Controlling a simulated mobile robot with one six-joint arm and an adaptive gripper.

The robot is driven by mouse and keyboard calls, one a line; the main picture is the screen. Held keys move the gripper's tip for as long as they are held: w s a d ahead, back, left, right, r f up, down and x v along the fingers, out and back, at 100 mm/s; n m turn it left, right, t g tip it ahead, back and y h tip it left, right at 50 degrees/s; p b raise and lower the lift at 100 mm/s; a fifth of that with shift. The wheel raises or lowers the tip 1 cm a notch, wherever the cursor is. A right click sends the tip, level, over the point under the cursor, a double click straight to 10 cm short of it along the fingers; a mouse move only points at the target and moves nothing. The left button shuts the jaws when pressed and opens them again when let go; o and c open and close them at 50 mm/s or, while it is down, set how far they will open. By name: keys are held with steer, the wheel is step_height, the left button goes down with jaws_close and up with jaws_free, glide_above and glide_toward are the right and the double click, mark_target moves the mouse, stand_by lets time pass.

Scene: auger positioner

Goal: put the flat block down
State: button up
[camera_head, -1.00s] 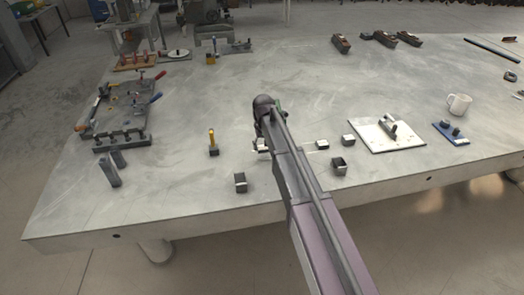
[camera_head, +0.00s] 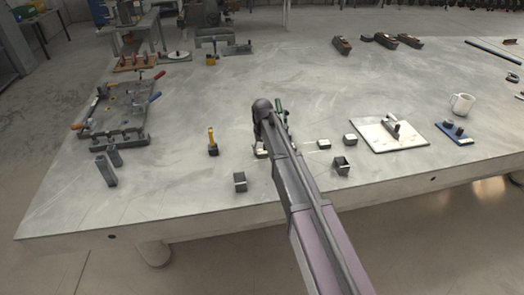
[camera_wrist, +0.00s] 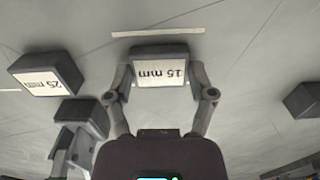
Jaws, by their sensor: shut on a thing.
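In the wrist view, my gripper (camera_wrist: 161,92) is shut on a flat dark block (camera_wrist: 160,52) with a white face marked "15 mm", upside down in the picture. One finger presses each side of it. The block is at or just above the grey table; I cannot tell whether it touches. A short pale line lies on the table just beyond it. In the head view my arm covers most of the gripper. A small light-topped block (camera_head: 261,151) shows at the arm's left edge; I cannot tell whether it is the held one.
A block marked "25 mm" (camera_wrist: 45,83) lies left of my gripper in the wrist view, with a dark stand-like piece (camera_wrist: 83,117) close by. Another dark block (camera_wrist: 303,100) is at right. A yellow-handled tool (camera_head: 212,142), a white plate (camera_head: 375,139) and a mug (camera_head: 462,104) stand farther off.

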steer(key=shift+f, duration=0.2)
steer(key=o, duration=1.3)
steer(key=shift+c, duration=0.2)
steer(key=shift+r, duration=0.25)
step_height(320, 180, up, 12)
steer(key=p, duration=1.2)
steer(key=s+d+m, duration=0.3)
steer(key=s+d, duration=1.9)
steer(key=s, duration=0.4)
steer(key=shift+d, duration=0.4)
